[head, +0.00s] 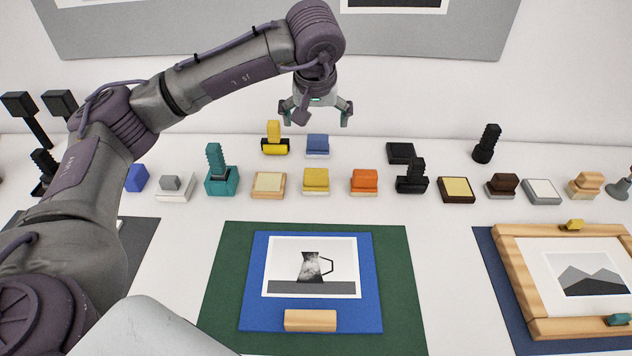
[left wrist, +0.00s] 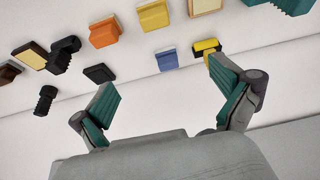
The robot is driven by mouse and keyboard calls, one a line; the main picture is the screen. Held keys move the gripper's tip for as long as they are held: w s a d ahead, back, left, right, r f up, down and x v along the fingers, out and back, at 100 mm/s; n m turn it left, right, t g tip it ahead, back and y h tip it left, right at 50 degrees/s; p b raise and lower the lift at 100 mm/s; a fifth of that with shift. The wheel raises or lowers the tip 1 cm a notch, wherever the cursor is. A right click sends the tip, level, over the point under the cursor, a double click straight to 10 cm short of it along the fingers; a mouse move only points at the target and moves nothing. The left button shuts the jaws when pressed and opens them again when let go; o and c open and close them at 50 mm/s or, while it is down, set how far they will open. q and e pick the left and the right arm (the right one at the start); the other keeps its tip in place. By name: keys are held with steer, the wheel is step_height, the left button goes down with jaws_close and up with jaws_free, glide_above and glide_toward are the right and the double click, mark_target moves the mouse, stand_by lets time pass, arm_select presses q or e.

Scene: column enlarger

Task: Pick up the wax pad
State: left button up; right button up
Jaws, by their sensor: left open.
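No pad here is marked as the wax pad, and I cannot tell which one it is. Flat pads in the row include a cream one in a light wood tray (head: 269,184), a yellow one in a dark brown tray (head: 456,189) and a white one in a grey tray (head: 541,191). The cream pad (left wrist: 205,5) and the yellow pad (left wrist: 31,55) also show in the left wrist view. My left gripper (head: 316,113) is open and empty above the back of the table, near a blue block (head: 317,145). My right gripper is out of view.
Close neighbours are a yellow block (head: 316,180), an orange block (head: 364,181), a teal stamp (head: 221,174) and a black stamp (head: 411,176). A green mat (head: 220,300) with a mug print lies in front; a wooden frame (head: 512,290) lies right. A wall stands behind.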

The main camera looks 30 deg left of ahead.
arm_select(q)
steer(key=b, duration=0.6)
glide_toward(317, 173)
steer(key=p+x, duration=0.1)
steer(key=x, duration=0.7)
steer(key=shift+d, duration=0.15)
steer(key=shift+w+f+p, duration=0.15)
steer(key=shift+f+p, duration=0.25)
steer(key=shift+f, duration=0.1)
steer(key=x, duration=0.2)
steer(key=p+x, duration=0.1)
steer(key=x, duration=0.1)
steer(key=shift+w+a+f, duration=0.2)
steer(key=shift+a, duration=0.25)
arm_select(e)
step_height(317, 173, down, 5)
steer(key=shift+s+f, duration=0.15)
arm_select(q)
steer(key=shift+c, duration=0.3)
steer(key=shift+r, duration=0.1)
steer(key=c, duration=1.2)
